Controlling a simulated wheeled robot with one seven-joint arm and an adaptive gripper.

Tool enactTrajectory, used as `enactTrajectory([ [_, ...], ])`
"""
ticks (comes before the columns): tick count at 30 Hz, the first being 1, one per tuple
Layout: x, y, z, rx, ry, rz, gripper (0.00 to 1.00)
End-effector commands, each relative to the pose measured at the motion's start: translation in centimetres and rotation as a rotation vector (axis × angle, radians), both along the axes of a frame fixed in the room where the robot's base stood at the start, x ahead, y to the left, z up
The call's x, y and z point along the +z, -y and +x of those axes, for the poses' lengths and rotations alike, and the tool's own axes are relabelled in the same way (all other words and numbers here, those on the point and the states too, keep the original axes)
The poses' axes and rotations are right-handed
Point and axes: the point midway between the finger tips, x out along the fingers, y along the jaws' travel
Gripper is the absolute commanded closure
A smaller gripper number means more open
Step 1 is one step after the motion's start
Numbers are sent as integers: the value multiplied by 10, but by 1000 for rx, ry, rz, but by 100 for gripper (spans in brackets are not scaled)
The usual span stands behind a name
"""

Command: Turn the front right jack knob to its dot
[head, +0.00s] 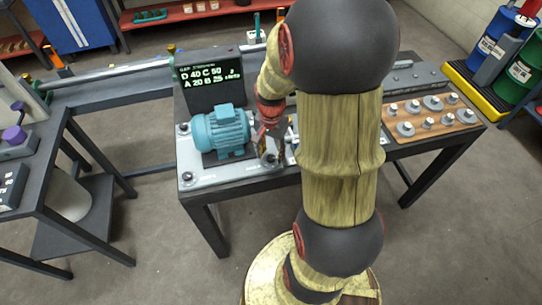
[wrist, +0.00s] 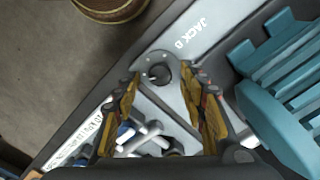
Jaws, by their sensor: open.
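In the wrist view a dark round jack knob (wrist: 159,74) sits on a grey disc by the plate's edge, beside the label "JACK D" (wrist: 192,34). Small pale marks show around it; I cannot tell which is its dot. My gripper (wrist: 168,84) is open, its two fingers apart on either side of the knob's near side, with nothing between them that I can see held. In the head view my gripper (head: 268,142) is just right of the teal motor (head: 220,132), over the plate's front right corner, and the knob (head: 269,160) is partly hidden there.
The motor stands on a pale plate (head: 205,178) with other jack knobs at its left corners (head: 187,177). A dark display (head: 212,75) stands behind it. Metallic pieces (wrist: 150,140) lie close to my fingers. A wooden board with several metal parts (head: 432,128) is at right.

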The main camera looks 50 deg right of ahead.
Motion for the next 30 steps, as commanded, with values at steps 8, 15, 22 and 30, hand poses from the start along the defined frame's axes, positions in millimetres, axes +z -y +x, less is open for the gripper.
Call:
enactTrajectory([
  [8,-10,0,0,0,0,-1,58],
  [15,-9,0,0,0,0,0,64],
  [22,-9,0,0,0,0,0,77],
  [30,-9,0,0,1,0,0,92],
])
